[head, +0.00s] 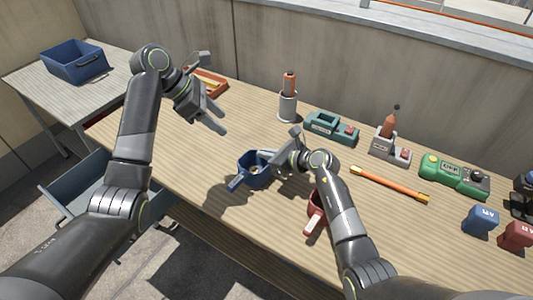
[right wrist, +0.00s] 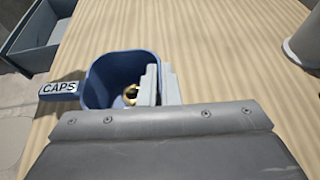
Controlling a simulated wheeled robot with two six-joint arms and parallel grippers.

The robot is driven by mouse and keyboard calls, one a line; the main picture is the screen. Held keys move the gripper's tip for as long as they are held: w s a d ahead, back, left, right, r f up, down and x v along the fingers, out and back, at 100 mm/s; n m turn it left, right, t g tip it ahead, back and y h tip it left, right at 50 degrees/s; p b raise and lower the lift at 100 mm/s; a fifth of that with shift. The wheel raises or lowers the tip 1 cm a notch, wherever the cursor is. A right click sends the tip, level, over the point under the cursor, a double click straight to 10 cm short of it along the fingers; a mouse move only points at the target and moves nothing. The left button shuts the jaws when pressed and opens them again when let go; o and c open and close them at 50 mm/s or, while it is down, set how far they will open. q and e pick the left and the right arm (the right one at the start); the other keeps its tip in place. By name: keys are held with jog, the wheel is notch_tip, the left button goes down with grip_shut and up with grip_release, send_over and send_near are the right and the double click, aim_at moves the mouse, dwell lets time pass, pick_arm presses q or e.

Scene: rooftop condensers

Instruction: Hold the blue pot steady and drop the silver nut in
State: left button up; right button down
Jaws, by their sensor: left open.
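The blue pot (head: 252,177) stands upright on the wooden bench, its handle pointing to the lower left. In the right wrist view the pot (right wrist: 108,75) has a handle marked CAPS. A small brass-coloured ring-shaped piece (right wrist: 130,94) lies inside, partly hidden by a finger. My right gripper (right wrist: 160,85) is shut on the pot's right wall, one finger inside and one outside. My left gripper (head: 217,117) is open and empty, above the bench to the upper left of the pot. I cannot make out a silver nut in either view.
A red pot (head: 313,212) sits partly behind my right forearm. A red tray (head: 210,80), grey holder (head: 288,105), teal device (head: 330,128), orange rod (head: 388,183) and green device (head: 454,175) stand along the bench. A blue bin (head: 74,62) is on the side table.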

jog(key=c, duration=1.1)
grip_release()
jog(key=shift+s+d+r+p, duration=0.3)
jog(key=shift+d+p, duration=0.1)
jog(key=shift+p, duration=0.2)
jog(key=p+v, duration=0.4)
jog(key=v, duration=0.4)
jog(key=shift+f+p, duration=0.1)
jog(key=shift+p, duration=0.3)
